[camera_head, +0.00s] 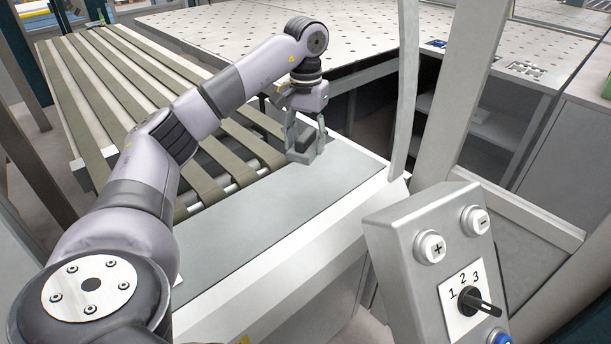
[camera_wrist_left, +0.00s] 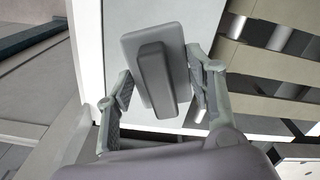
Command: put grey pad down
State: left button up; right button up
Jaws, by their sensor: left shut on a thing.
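The grey pad (camera_wrist_left: 172,45) shows in the left wrist view as a rounded rectangular plate with a raised bar-shaped handle (camera_wrist_left: 153,75). My left gripper (camera_head: 308,150) is shut on the pad, with one finger on each side of it in the left wrist view (camera_wrist_left: 160,92). In the head view the gripper is over the right end of a grey-topped surface (camera_head: 262,215). I cannot tell whether the pad touches the surface. My right gripper is not seen.
A belt conveyor (camera_head: 105,85) with several strips lies behind and left of the surface. A perforated metal table (camera_head: 350,35) is at the back. A control box (camera_head: 425,250) with knobs and a 1-2-3 switch stands at the front right, beside a grey post (camera_head: 450,90). The surface's middle looks clear.

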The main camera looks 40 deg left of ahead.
pick_arm(q)
send_over(306, 183)
notch_tip(306, 183, down, 4)
jog(key=shift+s+f, duration=0.1)
jog(key=shift+f, duration=0.1)
notch_tip(306, 183, down, 4)
jog(key=shift+p, duration=0.55)
jog(key=shift+f, duration=0.4)
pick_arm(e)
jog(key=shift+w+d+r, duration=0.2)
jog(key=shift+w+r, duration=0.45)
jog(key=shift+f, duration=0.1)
pick_arm(q)
jog(key=o, duration=1)
